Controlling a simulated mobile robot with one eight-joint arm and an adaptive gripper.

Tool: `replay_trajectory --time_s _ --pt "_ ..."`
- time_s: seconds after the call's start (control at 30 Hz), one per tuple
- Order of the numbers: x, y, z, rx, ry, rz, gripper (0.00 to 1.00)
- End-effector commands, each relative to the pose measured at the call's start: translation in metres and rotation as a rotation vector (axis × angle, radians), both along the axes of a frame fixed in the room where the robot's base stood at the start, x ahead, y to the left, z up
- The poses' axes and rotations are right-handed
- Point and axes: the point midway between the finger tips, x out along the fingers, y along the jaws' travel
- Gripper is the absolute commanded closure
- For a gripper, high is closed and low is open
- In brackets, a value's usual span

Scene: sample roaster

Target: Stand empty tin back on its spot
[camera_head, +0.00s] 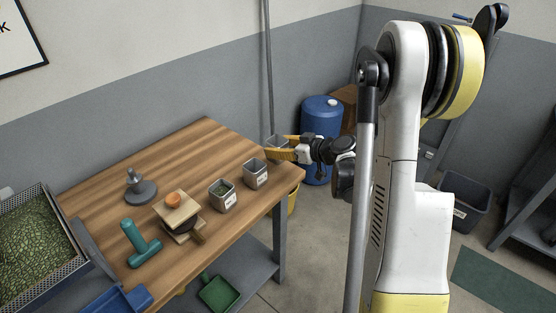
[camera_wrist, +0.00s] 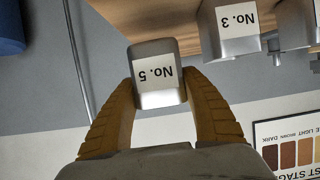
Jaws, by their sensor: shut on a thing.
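My gripper (camera_wrist: 160,98) is shut on a grey tin labelled No. 5 (camera_wrist: 156,50), with a yellow finger on each side of it. The wrist view is upside down, so the tin looks about upright. In the head view the held tin (camera_head: 276,141) is by the table's far right edge, with my gripper (camera_head: 280,153) partly covering it. Whether it touches the table cannot be told. A tin labelled No. 3 (camera_wrist: 230,45) stands on the table, and seems to be the nearer tin (camera_head: 256,175) in the head view.
Another tin (camera_head: 223,199) with dark green contents stands on the wooden table (camera_head: 205,145). A scale-like wooden stand (camera_head: 176,212), a teal tool (camera_head: 137,243) and a grey weighted stand (camera_head: 140,191) are further left. A blue barrel (camera_head: 320,118) stands behind the table.

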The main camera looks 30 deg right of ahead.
Motion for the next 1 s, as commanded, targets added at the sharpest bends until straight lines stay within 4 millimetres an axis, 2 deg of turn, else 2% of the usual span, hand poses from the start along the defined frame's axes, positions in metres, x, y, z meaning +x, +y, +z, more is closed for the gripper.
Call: replay_trajectory --time_s 0.3,0.67,0.7,0.73,0.77,1.0 --pt "0.000 0.000 -0.041 0.000 0.000 0.000 0.84" --pt "0.000 0.000 -0.042 0.000 0.000 0.000 0.84" --pt "0.000 0.000 -0.042 0.000 0.000 0.000 0.39" --pt "0.000 0.000 -0.042 0.000 0.000 0.000 0.30" --pt "0.000 0.000 -0.042 0.000 0.000 0.000 0.27" --pt "0.000 0.000 -0.042 0.000 0.000 0.000 0.27"
